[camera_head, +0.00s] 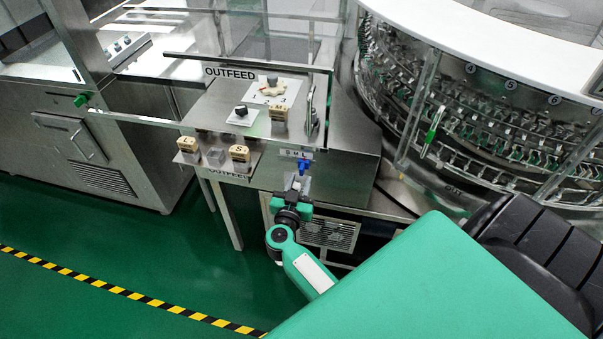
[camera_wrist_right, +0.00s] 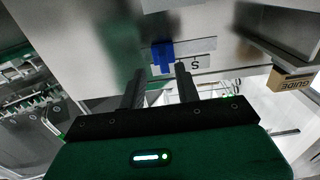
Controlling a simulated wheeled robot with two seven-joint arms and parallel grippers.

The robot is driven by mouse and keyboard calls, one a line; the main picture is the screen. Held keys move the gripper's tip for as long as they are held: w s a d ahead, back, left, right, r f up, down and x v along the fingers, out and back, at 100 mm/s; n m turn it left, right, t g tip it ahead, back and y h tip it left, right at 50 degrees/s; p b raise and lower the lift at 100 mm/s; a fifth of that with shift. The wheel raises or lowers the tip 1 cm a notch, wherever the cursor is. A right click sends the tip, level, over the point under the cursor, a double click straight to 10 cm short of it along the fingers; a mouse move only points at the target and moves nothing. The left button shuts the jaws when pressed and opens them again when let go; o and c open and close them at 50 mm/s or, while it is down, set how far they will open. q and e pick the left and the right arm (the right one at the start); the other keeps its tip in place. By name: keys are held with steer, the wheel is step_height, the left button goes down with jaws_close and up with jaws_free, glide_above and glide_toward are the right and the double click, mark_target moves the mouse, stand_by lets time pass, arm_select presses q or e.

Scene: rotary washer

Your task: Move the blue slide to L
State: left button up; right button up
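The blue slide (camera_head: 304,167) sits on the front face of the steel outfeed cabinet, just under the right part of a small S M L label plate (camera_head: 295,154). In the right wrist view the blue slide (camera_wrist_right: 163,56) stands in front of the label plate (camera_wrist_right: 196,65), where only the S reads clearly. I cannot tell exactly which letter the slide lines up with. My right gripper (camera_head: 298,183) is just in front of and below the slide. In the wrist view its two fingers (camera_wrist_right: 160,73) are apart, with the slide beyond their tips and nothing between them. My left gripper is out of view.
A shelf (camera_head: 222,172) with tan guide blocks, L (camera_head: 188,144) and S (camera_head: 240,153), juts out left of the slide. A dial panel (camera_head: 271,91) is on the slanted top. The rotary washer (camera_head: 480,110) is at right. Green floor lies open at lower left.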

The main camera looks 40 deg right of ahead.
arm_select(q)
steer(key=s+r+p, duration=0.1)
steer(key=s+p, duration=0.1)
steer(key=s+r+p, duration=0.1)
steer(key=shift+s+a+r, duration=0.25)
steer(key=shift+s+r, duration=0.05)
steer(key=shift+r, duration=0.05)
arm_select(e)
steer(key=v, duration=1.1)
